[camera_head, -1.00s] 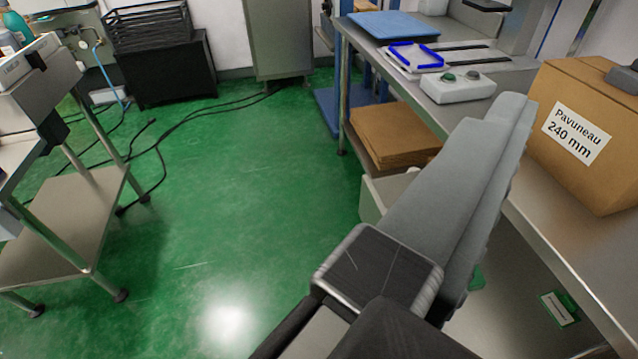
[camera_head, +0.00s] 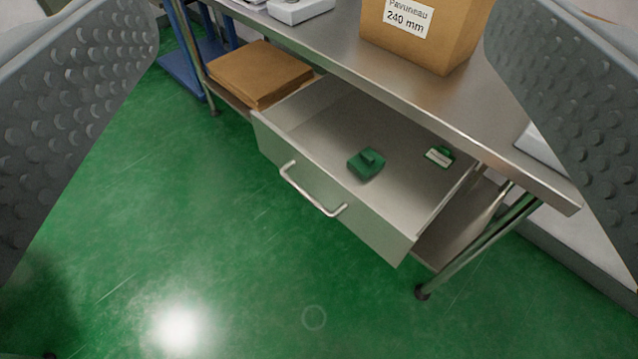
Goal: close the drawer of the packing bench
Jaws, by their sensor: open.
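The drawer (camera_head: 350,206) of the packing bench (camera_head: 420,100) is pulled out below the bench top. Its pale front carries a metal bar handle (camera_head: 312,192). Inside lie a green object (camera_head: 366,163) and a small green item with a white label (camera_head: 439,156). My gripper (camera_head: 318,125) is open, with its two studded grey fingers at the left and right edges of the view. The drawer shows between and beyond the fingers. Nothing is between the fingertips, and the handle is apart from them.
A cardboard box marked "Pavuneau 240 mm" (camera_head: 425,30) stands on the bench top. Flat brown cardboard (camera_head: 258,73) lies on the lower shelf left of the drawer. A bench leg (camera_head: 470,248) stands at the right. The green floor (camera_head: 190,230) before the drawer is clear.

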